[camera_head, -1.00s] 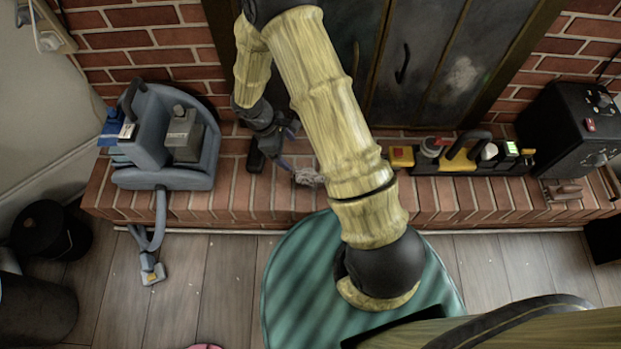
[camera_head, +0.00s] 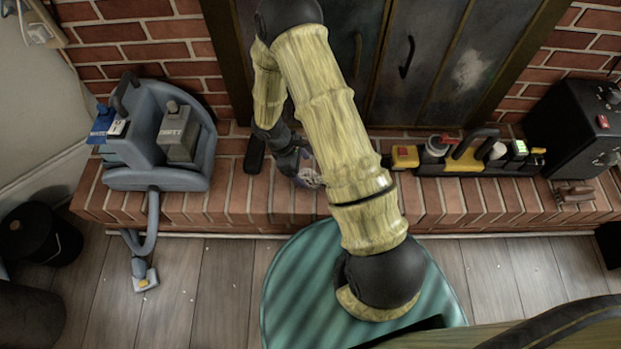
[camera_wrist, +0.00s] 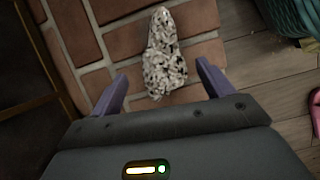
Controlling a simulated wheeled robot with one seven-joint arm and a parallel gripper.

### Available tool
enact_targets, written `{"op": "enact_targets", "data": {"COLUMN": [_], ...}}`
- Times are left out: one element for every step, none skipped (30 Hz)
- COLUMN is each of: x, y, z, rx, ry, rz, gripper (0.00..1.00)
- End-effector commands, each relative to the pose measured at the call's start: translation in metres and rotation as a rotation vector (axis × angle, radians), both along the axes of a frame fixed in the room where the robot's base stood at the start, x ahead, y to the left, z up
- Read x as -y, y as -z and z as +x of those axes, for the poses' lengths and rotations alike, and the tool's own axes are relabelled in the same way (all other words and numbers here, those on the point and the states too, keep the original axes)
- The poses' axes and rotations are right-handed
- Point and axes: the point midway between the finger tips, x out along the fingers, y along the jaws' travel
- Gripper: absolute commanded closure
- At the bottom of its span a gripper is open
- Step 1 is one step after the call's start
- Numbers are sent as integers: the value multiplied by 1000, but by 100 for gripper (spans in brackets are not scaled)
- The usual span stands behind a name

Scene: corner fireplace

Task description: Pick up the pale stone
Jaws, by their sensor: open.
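The pale stone (camera_wrist: 164,55) is a long, black-and-white speckled piece lying on the brick hearth in the wrist view. It lies ahead of and partly between the two purple fingers of my gripper (camera_wrist: 162,75), which are spread apart with nothing held. I cannot tell the remaining height above the stone. In the head view my gripper (camera_head: 300,162) is low over the hearth, and the stone (camera_head: 311,178) shows just by it, partly hidden by the gripper and arm.
A blue-grey vacuum-like machine (camera_head: 160,140) stands left on the hearth (camera_head: 230,200). A small dark object (camera_head: 254,155) is close left of my gripper. A yellow-and-black tool set (camera_head: 465,155) and a black box (camera_head: 580,125) stand right. Fireplace doors (camera_head: 420,60) rise behind.

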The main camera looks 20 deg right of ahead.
Motion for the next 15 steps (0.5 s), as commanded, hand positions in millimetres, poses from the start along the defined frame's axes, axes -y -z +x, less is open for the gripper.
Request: {"op": "enact_targets", "data": {"x": [1,1,2,3,4,5,6,7,9,10,12,14,15,16,17], "y": [4,6,9,13,16,21,24,28,32,35,39,43,45,47,48], "z": [-1,-1,-2,-3,-4,-5,-6,-7,-8,-9,-10,-10,-11,-11,-11], "rx": [-1,-1,0,0,-1,-1,0,-1,-1,-2,-2,-2,-1,0,0], "ry": [0,0,1,1,0,0,0,0,0,1,1,-1,0,1,1], "rz": [0,0,0,0,0,0,1,0,0,1,1,0,-1,0,0], "gripper": [20,20,20,20,20,20,20,20,20,20,20,20,20,20,20]}}
